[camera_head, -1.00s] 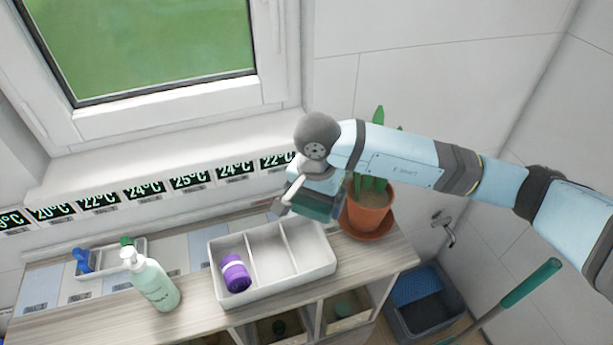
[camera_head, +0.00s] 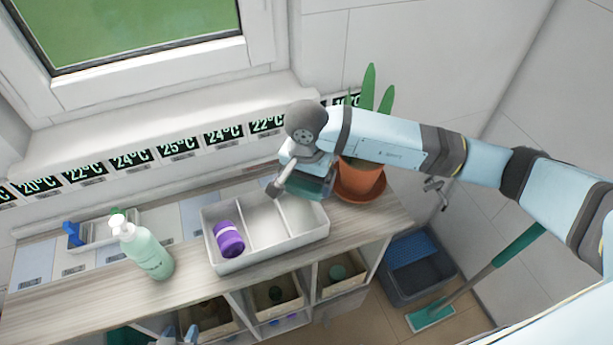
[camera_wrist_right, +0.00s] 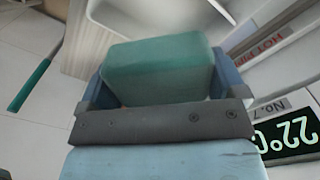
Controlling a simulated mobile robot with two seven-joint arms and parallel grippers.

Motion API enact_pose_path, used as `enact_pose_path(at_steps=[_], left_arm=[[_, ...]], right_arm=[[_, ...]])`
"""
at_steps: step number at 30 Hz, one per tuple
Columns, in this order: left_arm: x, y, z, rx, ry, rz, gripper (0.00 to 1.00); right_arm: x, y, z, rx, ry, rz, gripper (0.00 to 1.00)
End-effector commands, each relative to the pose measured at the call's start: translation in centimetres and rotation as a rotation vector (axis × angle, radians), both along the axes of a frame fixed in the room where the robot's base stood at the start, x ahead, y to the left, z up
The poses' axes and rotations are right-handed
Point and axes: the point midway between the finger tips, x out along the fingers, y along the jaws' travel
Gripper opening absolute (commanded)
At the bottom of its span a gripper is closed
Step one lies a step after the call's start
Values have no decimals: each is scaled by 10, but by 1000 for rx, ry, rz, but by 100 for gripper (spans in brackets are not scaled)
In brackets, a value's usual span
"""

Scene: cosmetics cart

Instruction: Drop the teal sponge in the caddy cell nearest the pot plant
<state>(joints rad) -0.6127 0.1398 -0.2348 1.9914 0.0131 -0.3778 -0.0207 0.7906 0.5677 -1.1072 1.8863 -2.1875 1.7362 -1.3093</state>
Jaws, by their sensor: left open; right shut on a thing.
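The teal sponge (camera_head: 309,186) is held in my right gripper (camera_head: 304,180); the right wrist view shows the sponge (camera_wrist_right: 158,68) between the two blue fingers. The white caddy (camera_head: 270,253) stands on the wooden counter and has three cells side by side. A purple roll lies in its left cell; the middle and right cells look empty. The pot plant (camera_head: 362,180) stands just right of the caddy, nearest the right cell. The sponge is above the caddy's back right, partly covering that cell. My left gripper (camera_head: 180,337) is open at the bottom edge, mostly cut off.
The purple roll (camera_head: 229,239) has a pale band. A pump bottle (camera_head: 147,252) stands left of the caddy. A small tray (camera_head: 100,236) with a blue item is at the back left. Shelf bins are below the counter; a grey crate (camera_head: 413,300) and a teal-headed mop (camera_head: 432,317) are at right.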

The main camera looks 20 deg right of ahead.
Motion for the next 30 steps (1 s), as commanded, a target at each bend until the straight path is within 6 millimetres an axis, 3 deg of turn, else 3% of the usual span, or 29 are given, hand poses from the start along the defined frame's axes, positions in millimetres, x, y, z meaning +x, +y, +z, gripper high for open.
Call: enact_pose_path(at_steps=[8, 13, 24, 30], left_arm=[[0, 0, 0, 0, -1, 1, 43], [0, 0, -1, 0, -2, 1, 43], [0, 0, -12, -2, -3, 1, 43], [-1, 0, -17, -1, -1, 1, 43]], right_arm=[[0, 0, 0, 0, 0, 1, 100], [1, 0, 12, 1, -3, 2, 100], [1, 0, 93, 0, -6, 1, 100], [0, 0, 125, 1, -2, 1, 100]])
